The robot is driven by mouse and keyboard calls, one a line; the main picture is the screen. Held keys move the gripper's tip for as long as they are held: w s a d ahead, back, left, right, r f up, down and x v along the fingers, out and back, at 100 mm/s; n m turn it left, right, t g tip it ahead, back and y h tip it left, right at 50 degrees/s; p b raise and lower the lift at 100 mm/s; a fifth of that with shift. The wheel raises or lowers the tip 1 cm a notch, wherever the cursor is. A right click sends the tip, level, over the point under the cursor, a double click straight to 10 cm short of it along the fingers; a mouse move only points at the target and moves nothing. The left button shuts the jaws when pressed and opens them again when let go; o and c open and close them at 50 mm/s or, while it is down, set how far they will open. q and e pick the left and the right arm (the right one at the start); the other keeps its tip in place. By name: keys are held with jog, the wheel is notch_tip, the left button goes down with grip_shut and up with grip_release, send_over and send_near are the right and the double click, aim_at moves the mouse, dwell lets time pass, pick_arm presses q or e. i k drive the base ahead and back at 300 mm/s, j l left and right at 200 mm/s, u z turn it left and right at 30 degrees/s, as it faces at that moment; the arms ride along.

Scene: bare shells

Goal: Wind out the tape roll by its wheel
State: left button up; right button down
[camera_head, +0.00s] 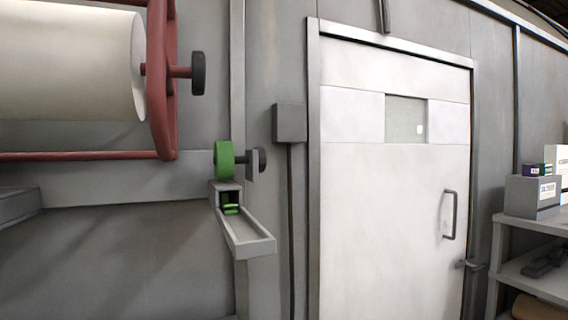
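A green tape roll (224,160) stands upright on a small grey wall-mounted holder (250,236), left of the white door. A dark wheel (262,160) sits at the right side of the roll, beyond a small grey plate. A short piece of green (231,209) shows in the opening of the holder, below the roll. The holder's open chute slopes down towards the lower right and its bare floor looks empty. Neither of my grippers shows in the view.
A big cream roll (68,62) on a red frame (160,80), with a dark knob (198,73), hangs at the upper left. A white door (392,200) with a handle stands right of centre. A grey shelf (530,222) with boxes stands at the right.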

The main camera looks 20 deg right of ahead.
aim_at(225, 160)
jog(key=i+l+u, duration=0.1)
jog(key=l, duration=0.25)
jog(key=i+l, duration=0.2)
jog(key=l, duration=0.15)
jog(key=i+l+u, duration=0.15)
jog(key=l, duration=0.2)
jog(key=i+l, duration=0.1)
jog(key=l, duration=0.25)
jog(key=i+l+u, duration=0.15)
jog(key=l, duration=0.2)
